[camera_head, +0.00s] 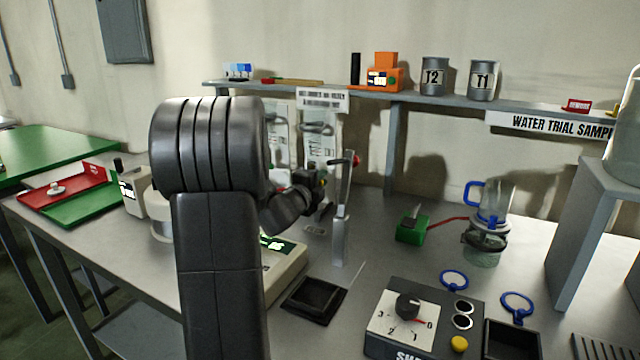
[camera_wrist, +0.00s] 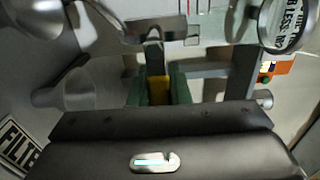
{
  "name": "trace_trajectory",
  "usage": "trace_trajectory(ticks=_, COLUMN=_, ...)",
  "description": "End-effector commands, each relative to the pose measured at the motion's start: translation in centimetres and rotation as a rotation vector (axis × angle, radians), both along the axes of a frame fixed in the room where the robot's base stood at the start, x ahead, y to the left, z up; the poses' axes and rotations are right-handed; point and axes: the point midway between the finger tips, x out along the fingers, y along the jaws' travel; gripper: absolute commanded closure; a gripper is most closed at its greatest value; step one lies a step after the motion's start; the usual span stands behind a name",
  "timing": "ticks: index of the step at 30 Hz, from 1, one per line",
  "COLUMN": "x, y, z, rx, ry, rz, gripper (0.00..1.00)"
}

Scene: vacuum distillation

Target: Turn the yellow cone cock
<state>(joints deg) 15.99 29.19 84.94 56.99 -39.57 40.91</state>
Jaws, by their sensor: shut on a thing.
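The yellow cone cock (camera_wrist: 158,90) shows as a small yellow piece between the green fingers of my gripper (camera_wrist: 158,94) in the wrist view. My gripper is shut on it. A grey upright piece rises just beyond the yellow part. In the head view my gripper (camera_head: 318,180) is at the end of my dark arm, beside a grey metal stand (camera_head: 340,235) with a red-tipped part. The cock cannot be made out clearly there, and my arm hides much of that area. How far the cock is turned cannot be told.
Pale rounded glassware (camera_wrist: 75,90) is close on the left in the wrist view. In the head view, a black control box with a dial (camera_head: 408,307) stands at front right, with a blue-handled glass vessel (camera_head: 490,225) behind it. A shelf (camera_head: 350,88) runs along the wall.

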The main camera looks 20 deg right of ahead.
Motion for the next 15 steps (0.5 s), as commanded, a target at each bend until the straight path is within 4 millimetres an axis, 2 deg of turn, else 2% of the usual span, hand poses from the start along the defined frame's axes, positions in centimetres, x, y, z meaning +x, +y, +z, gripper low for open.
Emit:
trace_trajectory(ticks=7, x=-0.05, y=0.03, z=-0.21, rx=0.005, ry=0.002, rz=0.000, gripper=1.00)
trace_trajectory(ticks=8, x=-0.05, y=0.03, z=-0.22, rx=0.005, ry=0.002, rz=0.000, gripper=0.80)
trace_trajectory(ticks=9, x=-0.05, y=0.03, z=-0.22, rx=0.004, ry=0.001, rz=0.000, gripper=0.75)
trace_trajectory(ticks=15, x=-0.03, y=0.02, z=-0.14, rx=0.003, ry=0.001, rz=0.000, gripper=0.75)
